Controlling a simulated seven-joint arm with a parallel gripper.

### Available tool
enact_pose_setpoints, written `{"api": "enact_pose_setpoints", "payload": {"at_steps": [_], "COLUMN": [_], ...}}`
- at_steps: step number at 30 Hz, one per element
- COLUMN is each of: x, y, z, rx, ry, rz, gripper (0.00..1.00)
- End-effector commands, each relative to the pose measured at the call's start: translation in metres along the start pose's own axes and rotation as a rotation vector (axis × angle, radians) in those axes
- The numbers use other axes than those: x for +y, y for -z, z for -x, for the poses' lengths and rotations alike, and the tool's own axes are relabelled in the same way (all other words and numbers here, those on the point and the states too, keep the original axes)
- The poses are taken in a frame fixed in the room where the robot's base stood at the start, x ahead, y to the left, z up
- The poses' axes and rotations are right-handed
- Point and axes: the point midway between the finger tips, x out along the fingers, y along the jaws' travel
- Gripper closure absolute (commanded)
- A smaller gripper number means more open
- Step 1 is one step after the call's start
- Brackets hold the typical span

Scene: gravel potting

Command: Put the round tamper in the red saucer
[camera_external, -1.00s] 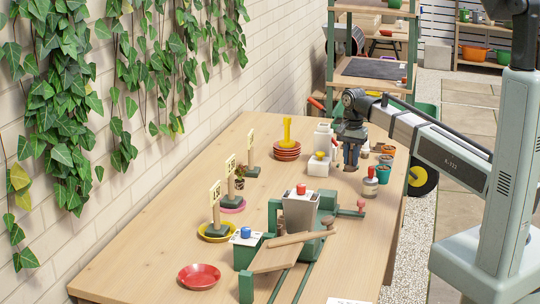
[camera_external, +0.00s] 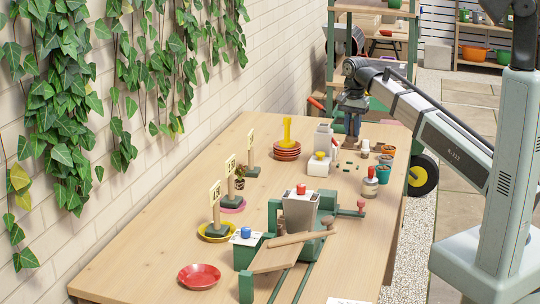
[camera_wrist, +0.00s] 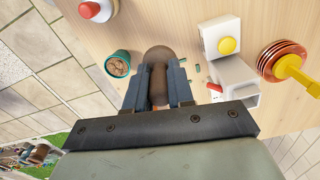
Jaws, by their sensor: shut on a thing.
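The round tamper (camera_wrist: 157,54), brown with a rounded end, sits between the fingers of my gripper (camera_wrist: 159,92) in the wrist view. My gripper (camera_external: 352,126) is shut on it and held above the far right part of the table in the external view; there the tamper is mostly hidden by the fingers. The red saucer (camera_external: 199,276) lies empty at the near left of the table, far from my gripper. It is outside the wrist view.
A green press (camera_external: 246,284) with a grey hopper (camera_external: 299,212) stands between my gripper and the red saucer. Signs stand along the left, by yellow (camera_external: 204,236) and pink saucers. Stacked reddish saucers (camera_external: 287,155) carry a yellow object. Pots (camera_external: 383,175) line the right edge.

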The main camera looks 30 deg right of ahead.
Motion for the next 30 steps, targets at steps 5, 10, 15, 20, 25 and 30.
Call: {"api": "enact_pose_setpoints", "payload": {"at_steps": [5, 10, 15, 20, 25, 30], "x": [-0.002, -0.002, -0.024, -0.049, -0.079, -0.107], "y": [0.001, 0.001, -0.024, -0.055, -0.098, -0.146], "z": [0.042, 0.071, 0.071, 0.071, 0.072, 0.072], "rx": [0.002, 0.001, -0.001, -0.001, -0.002, -0.002], "ry": [0.003, 0.002, -0.001, -0.001, -0.001, -0.001], "rz": [0.000, 0.000, 0.055, 0.120, 0.207, 0.297], "gripper": [1.00, 1.00, 1.00, 1.00, 1.00, 1.00]}}
